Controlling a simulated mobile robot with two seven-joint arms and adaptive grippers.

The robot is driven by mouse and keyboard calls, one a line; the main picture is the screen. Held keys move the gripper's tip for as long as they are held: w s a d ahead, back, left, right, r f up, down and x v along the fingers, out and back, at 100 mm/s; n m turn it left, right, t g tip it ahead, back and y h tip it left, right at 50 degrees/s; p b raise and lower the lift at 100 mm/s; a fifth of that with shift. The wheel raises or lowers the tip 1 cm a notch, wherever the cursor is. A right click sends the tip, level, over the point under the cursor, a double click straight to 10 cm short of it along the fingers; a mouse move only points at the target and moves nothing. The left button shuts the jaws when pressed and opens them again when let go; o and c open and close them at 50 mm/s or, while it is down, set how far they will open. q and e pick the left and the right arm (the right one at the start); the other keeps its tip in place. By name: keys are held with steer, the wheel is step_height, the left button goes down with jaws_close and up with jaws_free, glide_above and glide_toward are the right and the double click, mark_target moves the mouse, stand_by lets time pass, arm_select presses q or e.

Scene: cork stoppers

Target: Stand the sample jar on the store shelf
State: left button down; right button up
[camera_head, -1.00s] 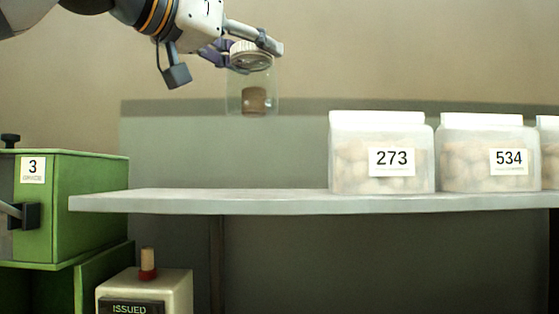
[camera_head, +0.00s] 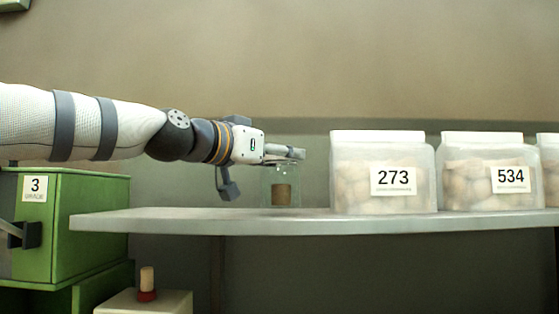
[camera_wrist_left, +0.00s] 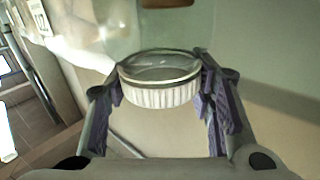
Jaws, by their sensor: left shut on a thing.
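The sample jar (camera_head: 281,193) is clear, with a brown cork inside it. In the head view it is upright, its lower end at the level of the store shelf (camera_head: 200,222), left of the container marked 273. I cannot tell whether its base touches the shelf. My left gripper (camera_head: 290,155) comes in from the left and is shut on the jar's lid. In the left wrist view the white ribbed lid (camera_wrist_left: 162,92) sits between the two fingers of the gripper (camera_wrist_left: 160,105). My right gripper is not in view.
Clear containers of corks marked 273 (camera_head: 383,180) and 534 (camera_head: 490,178) stand on the shelf to the right, close to the jar. A green machine marked 3 (camera_head: 85,215) is at the left. A pale box with a cork on a red base (camera_head: 147,285) is below. The shelf's left part is bare.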

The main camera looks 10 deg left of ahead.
arm_select(q)
steer(key=shift+s+f, duration=0.15)
steer(key=shift+f, duration=0.3)
steer(key=shift+f, duration=0.1)
steer(key=c, duration=0.7)
jaws_free()
steer(key=shift+c, duration=0.2)
